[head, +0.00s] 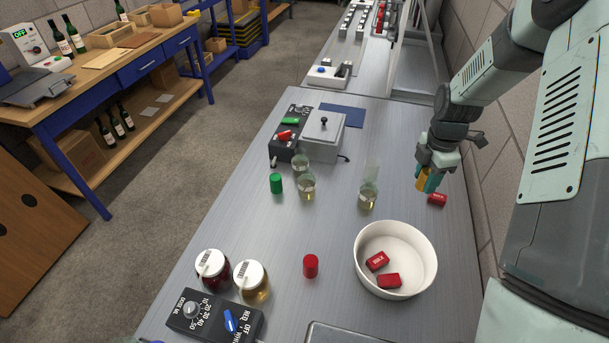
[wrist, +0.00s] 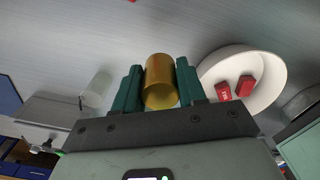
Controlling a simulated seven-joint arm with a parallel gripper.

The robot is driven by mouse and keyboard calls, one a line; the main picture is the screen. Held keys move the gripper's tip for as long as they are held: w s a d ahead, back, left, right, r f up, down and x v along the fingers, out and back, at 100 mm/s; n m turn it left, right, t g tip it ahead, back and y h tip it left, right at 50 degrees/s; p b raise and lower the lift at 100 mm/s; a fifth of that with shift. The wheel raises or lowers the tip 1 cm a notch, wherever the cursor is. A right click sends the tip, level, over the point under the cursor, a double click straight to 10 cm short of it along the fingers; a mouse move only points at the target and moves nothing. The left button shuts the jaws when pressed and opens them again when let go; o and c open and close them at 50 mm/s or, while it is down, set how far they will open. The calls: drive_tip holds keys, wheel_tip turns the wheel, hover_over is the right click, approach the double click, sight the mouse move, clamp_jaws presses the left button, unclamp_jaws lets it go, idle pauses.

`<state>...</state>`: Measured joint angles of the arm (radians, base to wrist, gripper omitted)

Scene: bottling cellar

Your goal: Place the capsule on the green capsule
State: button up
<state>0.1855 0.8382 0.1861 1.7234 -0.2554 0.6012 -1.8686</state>
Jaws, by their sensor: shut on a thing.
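My gripper (head: 430,181) is shut on a gold capsule (head: 422,180) and holds it above the right side of the steel table. In the wrist view the gold capsule (wrist: 160,82) sits between the two teal fingers of my gripper (wrist: 158,78). The green capsule (head: 276,183) stands upright on the table, well to the left of my gripper, with nothing on top of it. I cannot make it out in the wrist view.
A red capsule (head: 310,266) stands nearer the front. Glass bottles (head: 307,188) (head: 368,195) stand between my gripper and the green capsule. Two lidded jars (head: 252,284) (head: 212,268) stand front left.

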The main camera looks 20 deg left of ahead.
drive_tip(key=w+a+r+n, duration=0.1)
drive_tip(key=w+a+n, duration=0.1)
drive_tip(key=a, duration=0.8)
drive_tip(key=w+a+r+n, duration=0.1)
drive_tip(key=a, duration=0.8)
drive_tip(key=n, duration=0.3)
approach(276, 176)
wheel_tip(276, 176, down, 6)
drive_tip(key=shift+f, duration=0.1)
drive_tip(key=shift+f, duration=0.2)
drive_tip(key=o, duration=0.6)
drive_tip(key=shift+r, duration=0.1)
wheel_tip(276, 176, up, 12)
drive_tip(key=shift+r, duration=0.15)
